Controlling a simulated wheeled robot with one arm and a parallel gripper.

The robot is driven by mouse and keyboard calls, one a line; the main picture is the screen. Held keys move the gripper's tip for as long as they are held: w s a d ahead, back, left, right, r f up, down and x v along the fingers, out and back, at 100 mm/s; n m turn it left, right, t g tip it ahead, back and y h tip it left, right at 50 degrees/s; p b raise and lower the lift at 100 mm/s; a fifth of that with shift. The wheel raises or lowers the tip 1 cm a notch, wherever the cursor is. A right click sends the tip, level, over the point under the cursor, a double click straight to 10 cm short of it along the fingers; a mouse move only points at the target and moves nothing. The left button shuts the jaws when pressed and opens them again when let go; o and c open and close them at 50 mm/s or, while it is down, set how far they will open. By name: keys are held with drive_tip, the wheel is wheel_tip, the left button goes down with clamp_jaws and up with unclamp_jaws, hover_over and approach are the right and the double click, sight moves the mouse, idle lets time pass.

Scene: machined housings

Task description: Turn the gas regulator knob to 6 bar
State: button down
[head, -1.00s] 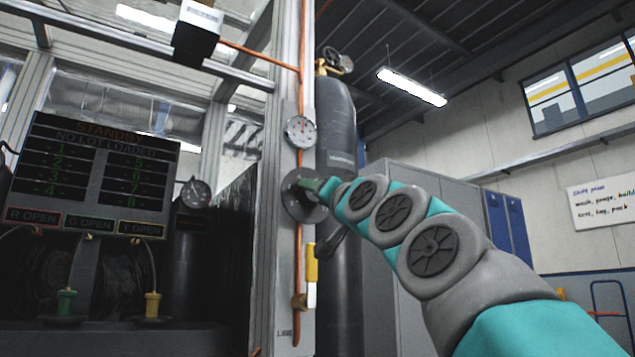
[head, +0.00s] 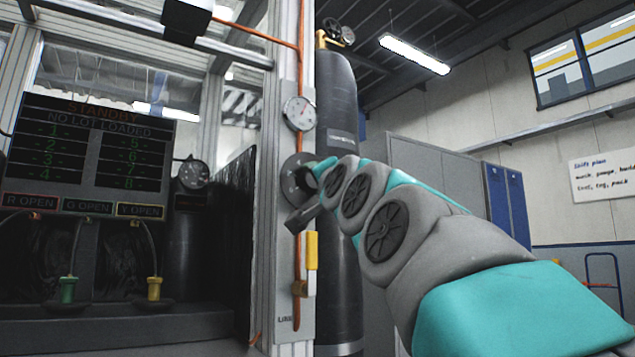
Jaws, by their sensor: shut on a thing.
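The regulator's round dark knob plate (head: 290,185) sits on a grey panel fixed to the upright post, left of the gas cylinder. My gripper (head: 312,172) is at the knob, shut on it; the wrist and arm links hide most of the knob and the fingertips. The round white pressure gauge (head: 299,113) is just above the knob. Its needle leans up and to the right, but its numbers are too small to read. A dark grey lever-like part (head: 301,216) shows just below the knob.
The tall dark gas cylinder (head: 337,110) stands close behind to the right. A display board reading STANDBY (head: 92,150) is at the left. Grey lockers (head: 435,165) stand at the back right.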

idle(0.3)
drive_tip(key=shift+c, duration=1.5)
unclamp_jaws()
drive_tip(key=shift+s, duration=0.1)
drive_tip(key=b+v, duration=0.2)
drive_tip(key=v, duration=0.5)
drive_tip(key=shift+s+f, duration=0.15)
drive_tip(key=shift+s, duration=0.15)
drive_tip(key=shift+d, duration=0.1)
